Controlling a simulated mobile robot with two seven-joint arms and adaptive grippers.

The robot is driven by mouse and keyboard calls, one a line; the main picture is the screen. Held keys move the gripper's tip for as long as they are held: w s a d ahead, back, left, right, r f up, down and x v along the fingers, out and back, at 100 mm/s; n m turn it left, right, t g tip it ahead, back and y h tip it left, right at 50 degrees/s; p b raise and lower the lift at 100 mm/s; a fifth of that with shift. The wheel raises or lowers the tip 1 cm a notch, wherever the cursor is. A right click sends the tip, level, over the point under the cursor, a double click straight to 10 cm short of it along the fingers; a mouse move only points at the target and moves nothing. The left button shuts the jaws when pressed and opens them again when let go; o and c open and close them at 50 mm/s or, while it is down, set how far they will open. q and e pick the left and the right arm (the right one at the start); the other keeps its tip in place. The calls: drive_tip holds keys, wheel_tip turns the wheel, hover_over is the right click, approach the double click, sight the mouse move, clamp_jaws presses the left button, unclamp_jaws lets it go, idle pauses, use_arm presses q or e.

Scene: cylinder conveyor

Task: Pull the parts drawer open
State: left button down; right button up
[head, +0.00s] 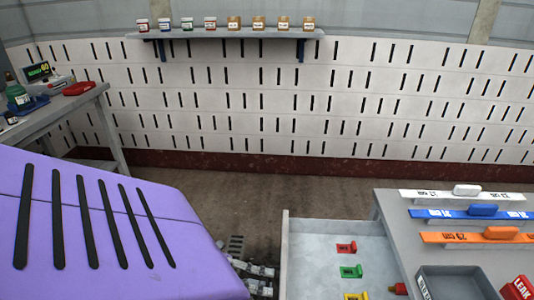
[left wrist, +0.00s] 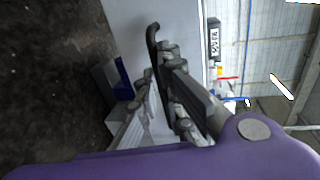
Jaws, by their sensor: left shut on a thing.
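The parts drawer (head: 318,229) is a pale grey open-topped box. In the head view it stands out to the left of the grey cabinet, with its inside showing. Red (head: 346,248), green (head: 351,271) and yellow (head: 356,296) tagged parts lie in it. My left gripper (head: 265,272) is at the drawer's left face, partly hidden by my purple arm. In the left wrist view its fingers (left wrist: 168,100) are shut around the dark drawer handle (left wrist: 153,40), in front of a pale panel. My right gripper is not in view.
The cabinet top (head: 390,215) holds white (head: 467,189), blue (head: 482,210) and orange (head: 500,232) pieces and a dark grey bin (head: 455,272). A bench (head: 75,105) stands at far left. A shelf of jars (head: 225,34) hangs on the back wall. Open floor lies between.

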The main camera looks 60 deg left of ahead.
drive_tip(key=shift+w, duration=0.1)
use_arm(q)
drive_tip(key=c, duration=1.9)
unclamp_jaws()
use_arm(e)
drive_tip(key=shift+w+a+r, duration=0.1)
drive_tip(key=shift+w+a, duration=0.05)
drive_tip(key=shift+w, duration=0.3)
use_arm(q)
drive_tip(key=v, duration=1.2)
drive_tip(key=shift+f, duration=0.1)
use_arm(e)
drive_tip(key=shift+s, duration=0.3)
